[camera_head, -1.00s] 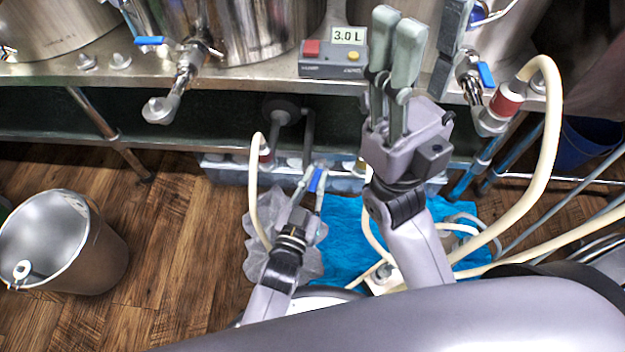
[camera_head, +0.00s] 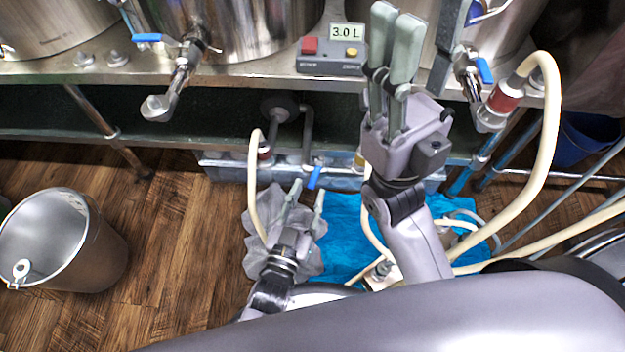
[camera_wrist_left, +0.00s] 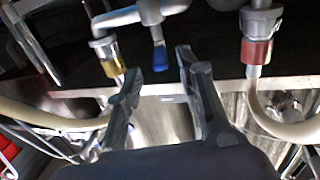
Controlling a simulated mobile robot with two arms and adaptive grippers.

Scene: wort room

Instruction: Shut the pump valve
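The pump valve's blue handle (camera_head: 314,178) shows below the steel bench at the pump's pipework, pointing down and slightly left in the head view. In the left wrist view the blue handle (camera_wrist_left: 160,58) hangs from a grey pipe, ahead of the fingers. My left gripper (camera_head: 305,197) is open and empty, with its fingertips just short of the handle; they also show in the left wrist view (camera_wrist_left: 156,68). My right gripper (camera_head: 396,45) is raised in front of the bench, fingers close together, nothing visible between them; its exact opening is unclear.
A control box (camera_head: 332,55) reading 3.0 L sits on the bench edge (camera_head: 225,75). A cream hose (camera_head: 253,190) runs close left of my left gripper; another hose (camera_head: 548,140) loops at right. A metal bucket (camera_head: 95,250) stands on the floor at left.

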